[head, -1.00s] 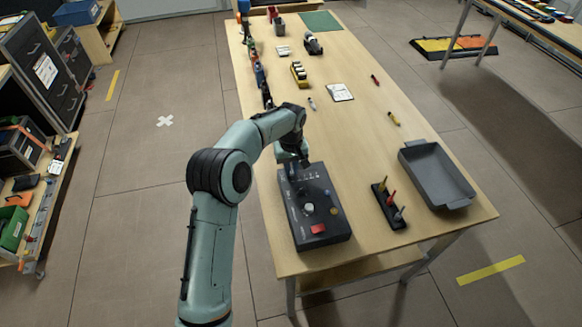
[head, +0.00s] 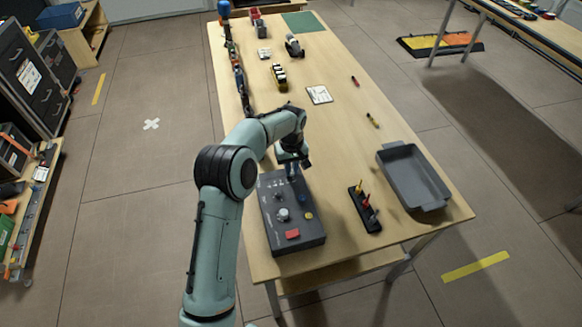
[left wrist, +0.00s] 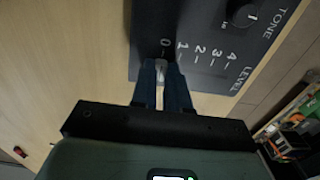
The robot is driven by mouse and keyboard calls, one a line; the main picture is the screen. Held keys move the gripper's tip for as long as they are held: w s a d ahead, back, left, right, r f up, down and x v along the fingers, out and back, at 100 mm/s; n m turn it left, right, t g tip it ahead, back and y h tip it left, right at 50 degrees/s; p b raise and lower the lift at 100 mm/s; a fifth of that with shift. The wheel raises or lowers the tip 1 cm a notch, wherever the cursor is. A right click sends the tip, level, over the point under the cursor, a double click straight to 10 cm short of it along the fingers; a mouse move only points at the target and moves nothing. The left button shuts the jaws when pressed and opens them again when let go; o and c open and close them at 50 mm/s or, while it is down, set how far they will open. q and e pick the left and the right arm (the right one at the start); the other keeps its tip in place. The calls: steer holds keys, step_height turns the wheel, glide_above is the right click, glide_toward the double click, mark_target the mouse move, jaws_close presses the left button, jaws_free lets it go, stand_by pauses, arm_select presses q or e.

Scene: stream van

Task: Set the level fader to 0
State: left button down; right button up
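The dark control box (head: 270,222) lies on the near end of the wooden table, with knobs and a red button on top. My left gripper (head: 293,176) reaches down over its far end. In the left wrist view, my left gripper (left wrist: 162,80) has its two dark fingers on either side of the small pale level fader cap (left wrist: 162,66) and appears shut on it. The cap lines up with the 0 mark of the LEVEL scale (left wrist: 200,50), which runs from 0 at left to 4 at right. My right gripper is not in view.
A black stand with colored tools (head: 366,212) and a grey tray (head: 415,180) are right of the box.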

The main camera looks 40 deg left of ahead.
arm_select(q)
steer(key=c, duration=1.1)
jaws_free()
steer(key=shift+w+d, duration=0.2)
steer(key=shift+w, duration=0.05)
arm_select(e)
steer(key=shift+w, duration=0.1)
arm_select(q)
steer(key=shift+r, duration=0.1)
steer(key=shift+r, duration=0.35)
step_height(320, 180, up, 12)
steer(key=shift+r+p, duration=0.25)
steer(key=shift+p, duration=0.6)
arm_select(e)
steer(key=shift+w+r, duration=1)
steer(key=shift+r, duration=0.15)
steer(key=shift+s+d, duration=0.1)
